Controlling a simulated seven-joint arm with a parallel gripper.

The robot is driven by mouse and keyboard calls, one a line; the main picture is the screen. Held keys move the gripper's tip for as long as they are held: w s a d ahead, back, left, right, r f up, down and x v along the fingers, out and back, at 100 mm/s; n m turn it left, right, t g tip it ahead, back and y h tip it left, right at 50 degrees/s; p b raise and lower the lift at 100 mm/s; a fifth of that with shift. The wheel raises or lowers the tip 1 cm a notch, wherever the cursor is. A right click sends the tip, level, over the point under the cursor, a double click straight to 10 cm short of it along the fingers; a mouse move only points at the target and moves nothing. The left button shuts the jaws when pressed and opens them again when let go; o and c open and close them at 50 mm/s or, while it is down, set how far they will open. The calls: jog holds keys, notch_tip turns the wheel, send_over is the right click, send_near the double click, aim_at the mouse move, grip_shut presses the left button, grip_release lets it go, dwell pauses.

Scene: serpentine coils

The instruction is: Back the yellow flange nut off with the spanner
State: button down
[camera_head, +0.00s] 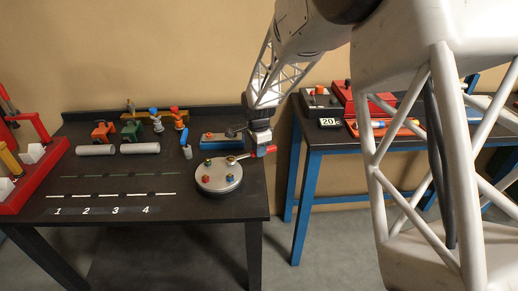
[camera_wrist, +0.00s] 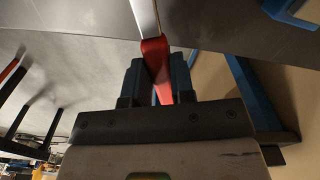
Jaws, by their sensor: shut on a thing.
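My gripper (camera_head: 263,147) is at the right edge of the left dark table. It is shut on the red handle of the spanner (camera_head: 267,150), and the wrist view shows that handle (camera_wrist: 157,68) between the two fingers (camera_wrist: 158,82). The spanner's metal shank runs left from the handle to the far right part of a round pale plate (camera_head: 217,187). A small yellowish nut (camera_head: 231,159) shows at the spanner's head; whether the jaw is fully around it is too small to tell. Green, red and blue nuts also sit on the plate.
A blue block (camera_head: 213,141) with fittings stands just behind the plate. Grey cylinders (camera_head: 140,148) and several coloured valves lie further left, with a red rack (camera_head: 40,175) at the far left. The numbered front of the table is clear. A second blue-legged table (camera_head: 310,142) stands to the right.

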jog(key=shift+f, duration=0.25)
jog(key=shift+w, duration=0.1)
dwell(0.5)
jog(key=shift+w+a+n, duration=0.3)
jog(key=shift+w+n, duration=0.2)
jog(key=shift+n, duration=0.15)
jog(key=shift+w+a+n, duration=0.3)
jog(key=shift+w+n, duration=0.2)
jog(key=shift+n, duration=0.15)
jog(key=shift+w, duration=0.1)
jog(key=shift+w+a+n, duration=0.8)
jog(key=shift+w+n, duration=0.1)
jog(key=shift+n, duration=0.5)
jog(key=shift+r, duration=0.4)
jog(key=shift+r, duration=1.35)
